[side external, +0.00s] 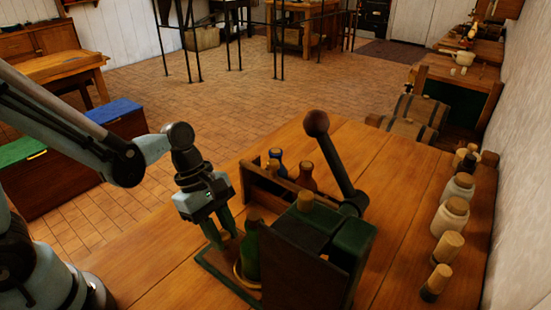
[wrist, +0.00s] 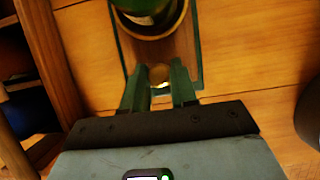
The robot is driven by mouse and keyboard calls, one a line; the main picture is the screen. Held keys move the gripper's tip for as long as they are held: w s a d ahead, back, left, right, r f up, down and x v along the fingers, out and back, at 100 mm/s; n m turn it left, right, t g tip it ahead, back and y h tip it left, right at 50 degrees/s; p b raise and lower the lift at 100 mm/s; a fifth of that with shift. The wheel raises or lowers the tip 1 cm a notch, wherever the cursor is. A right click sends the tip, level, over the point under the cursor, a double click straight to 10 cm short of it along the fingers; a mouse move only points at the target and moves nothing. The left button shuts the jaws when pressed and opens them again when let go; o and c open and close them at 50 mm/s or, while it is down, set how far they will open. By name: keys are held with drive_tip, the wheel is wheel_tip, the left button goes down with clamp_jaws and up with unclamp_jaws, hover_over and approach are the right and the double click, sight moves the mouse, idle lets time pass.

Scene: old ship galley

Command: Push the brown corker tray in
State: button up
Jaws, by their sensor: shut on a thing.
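The corker (side external: 305,255) is a dark green and brown machine on the wooden table, with a long lever ending in a brown ball (side external: 316,123). Its brown tray (wrist: 180,46) lies in a green-edged base and sticks out on my gripper's side. A green bottle (side external: 250,255) stands upright on the tray; it also shows in the wrist view (wrist: 146,8). My gripper (side external: 224,242) is low at the tray's outer end. In the wrist view its green fingers (wrist: 157,86) are on either side of the tray's small round knob (wrist: 159,73), shut on it.
A wooden crate (side external: 262,190) with blue and red-brown bottles stands behind the corker. Several corked jars (side external: 450,217) line the table's right edge. Table wood is bare to the corker's right. Chests with green and blue lids (side external: 114,110) stand on the floor at left.

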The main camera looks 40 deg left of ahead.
sight(249, 215)
drive_tip(key=shift+d, duration=4.45)
drive_tip(key=o, duration=1)
drive_tip(key=shift+r, duration=3.5)
drive_tip(key=shift+a, duration=0.1)
drive_tip(key=a+r+m+t+y, duration=0.1)
drive_tip(key=a+m+t, duration=0.1)
drive_tip(key=a+m, duration=0.4)
drive_tip(key=a+r+m+t+y, duration=0.1)
drive_tip(key=a+m+t+y, duration=0.1)
drive_tip(key=a+m, duration=0.4)
drive_tip(key=w+a+r+m+t+y, duration=0.1)
drive_tip(key=a+m+t, duration=0.2)
drive_tip(key=a+m, duration=0.3)
drive_tip(key=shift+a+r+y, duration=0.25)
drive_tip(key=shift+r+y, duration=0.05)
